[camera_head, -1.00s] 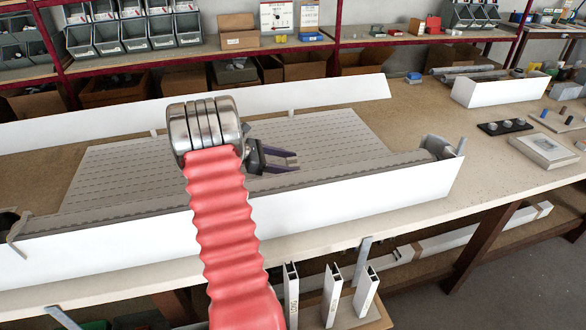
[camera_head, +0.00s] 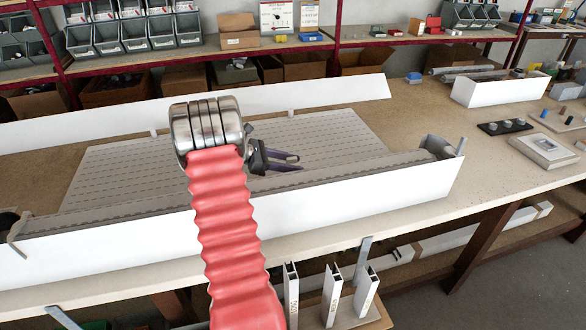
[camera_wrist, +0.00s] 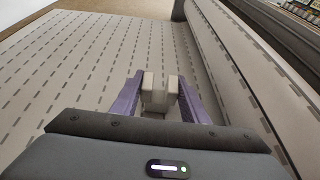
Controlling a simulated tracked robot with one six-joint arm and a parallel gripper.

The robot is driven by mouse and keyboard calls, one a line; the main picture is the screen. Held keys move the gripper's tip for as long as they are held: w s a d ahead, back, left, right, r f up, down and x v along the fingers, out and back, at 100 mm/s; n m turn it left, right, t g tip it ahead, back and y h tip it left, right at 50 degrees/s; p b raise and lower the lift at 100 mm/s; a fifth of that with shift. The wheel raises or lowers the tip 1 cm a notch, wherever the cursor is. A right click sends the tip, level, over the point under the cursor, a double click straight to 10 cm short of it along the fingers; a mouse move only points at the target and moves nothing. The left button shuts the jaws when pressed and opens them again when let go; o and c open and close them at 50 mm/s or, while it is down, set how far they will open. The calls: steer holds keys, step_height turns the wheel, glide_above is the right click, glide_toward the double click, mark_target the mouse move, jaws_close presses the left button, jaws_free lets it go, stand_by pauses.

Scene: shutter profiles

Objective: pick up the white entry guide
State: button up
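A small off-white piece (camera_wrist: 158,95), which looks like the white entry guide, sits between the two purple fingers of my gripper (camera_wrist: 160,88) in the wrist view. The fingertips seem to touch it on both sides. In the head view my gripper (camera_head: 296,163) is over the front right part of the slatted shutter curtain (camera_head: 330,130). The piece cannot be made out there between the dark fingers. Whether it rests on the curtain or hangs just above it is not clear.
A long white box profile (camera_head: 370,195) runs along the front of the bench, with a white panel (camera_head: 300,95) behind the curtain. A white open box (camera_head: 500,90) stands at the right. White guide rails (camera_head: 332,295) stand upright below the bench edge.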

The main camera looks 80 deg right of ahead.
steer(key=c, duration=0.5)
step_height(320, 180, up, 10)
stand_by(0.6)
stand_by(0.4)
